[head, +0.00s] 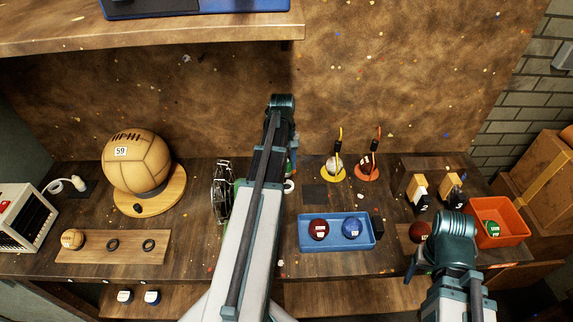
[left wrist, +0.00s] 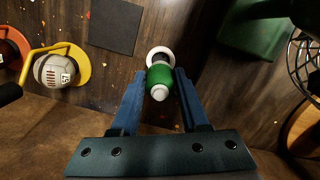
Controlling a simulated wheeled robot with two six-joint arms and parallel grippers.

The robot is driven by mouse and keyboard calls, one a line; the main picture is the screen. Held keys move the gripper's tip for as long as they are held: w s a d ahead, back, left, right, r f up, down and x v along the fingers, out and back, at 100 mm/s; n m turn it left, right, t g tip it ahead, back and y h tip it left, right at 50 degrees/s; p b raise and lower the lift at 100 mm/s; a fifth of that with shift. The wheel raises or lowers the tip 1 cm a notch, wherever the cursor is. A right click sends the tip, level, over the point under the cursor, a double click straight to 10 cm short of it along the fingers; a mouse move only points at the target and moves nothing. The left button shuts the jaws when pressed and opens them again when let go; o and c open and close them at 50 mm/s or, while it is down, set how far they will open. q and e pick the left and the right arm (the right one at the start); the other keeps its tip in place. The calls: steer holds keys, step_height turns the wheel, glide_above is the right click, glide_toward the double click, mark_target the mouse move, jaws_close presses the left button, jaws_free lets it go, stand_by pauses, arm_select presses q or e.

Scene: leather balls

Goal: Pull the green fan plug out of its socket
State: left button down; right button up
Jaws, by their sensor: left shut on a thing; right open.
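The green plug (left wrist: 159,77), with a pale rounded end, sits between the blue fingers of my left gripper (left wrist: 158,84) in the left wrist view. The gripper is shut on it. A white socket ring (left wrist: 159,52) lies just beyond the plug, its dark inside partly showing. I cannot tell whether the plug is still seated in it. In the head view the white ring (head: 289,186) shows beside my left arm, which hides most of the plug. The fan (head: 221,192) stands left of that arm. My right gripper (head: 421,262) is open at the bench's front right.
A blue tray (head: 368,240) with two balls lies right of my left arm. Ball stands, small blocks and an orange bin (head: 512,238) are further right. A large tan ball (head: 136,162) on a wooden base stands left. A shelf (head: 200,35) hangs above.

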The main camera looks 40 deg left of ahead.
arm_select(q)
steer(key=shift+f+b, duration=1.25)
steer(key=shift+f, duration=0.15)
